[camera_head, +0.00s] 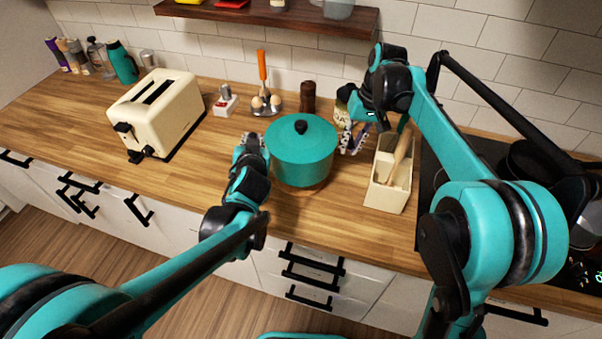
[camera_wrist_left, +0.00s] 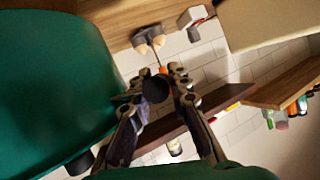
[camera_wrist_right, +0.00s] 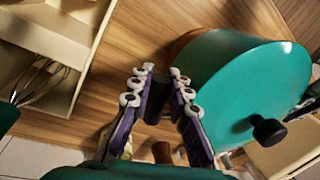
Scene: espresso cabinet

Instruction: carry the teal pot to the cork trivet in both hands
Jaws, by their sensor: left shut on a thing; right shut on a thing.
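The teal pot (camera_head: 301,158) with its lid and black knob stands upright at the middle of the wooden counter. My left gripper (camera_head: 252,142) is at the pot's left side, shut on a dark side handle, as its wrist view (camera_wrist_left: 156,88) shows. My right gripper (camera_head: 350,128) is at the right side, shut on the other handle; its wrist view (camera_wrist_right: 158,95) shows this. A brown rim, which looks like the cork trivet (camera_wrist_right: 181,43), shows under the pot's edge in the right wrist view. Whether the pot touches it I cannot tell.
A cream utensil box (camera_head: 386,190) stands close right of the pot, and the black cooktop (camera_head: 428,190) lies beyond it. A cream toaster (camera_head: 160,112) is at the left. An egg holder (camera_head: 262,107) and a dark brown mill (camera_head: 308,97) stand behind. Counter between toaster and pot is clear.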

